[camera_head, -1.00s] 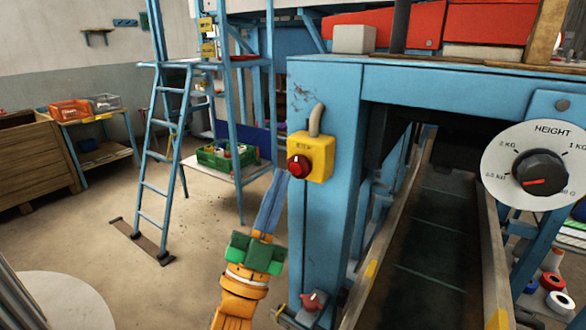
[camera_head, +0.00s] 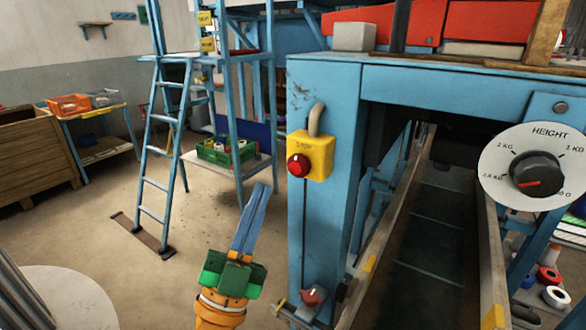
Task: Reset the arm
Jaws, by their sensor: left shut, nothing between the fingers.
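My left gripper (camera_head: 258,192) shows at the lower middle, with an orange wrist, a green body and long blue fingers pointing up. The fingers are together and hold nothing. It is in front of the floor, left of the blue machine post, and appears apart from it. The yellow stop box (camera_head: 311,156) with its red button (camera_head: 298,165) is on the post, above and right of the fingertips. My right gripper is not in view.
The blue machine frame (camera_head: 325,200) fills the right, with a height dial (camera_head: 538,174) and a dark conveyor (camera_head: 430,235). A small red knob (camera_head: 311,297) sits low on the post. A blue ladder (camera_head: 160,160) and green crate (camera_head: 226,153) stand behind. Open floor (camera_head: 180,285) lies left of the gripper.

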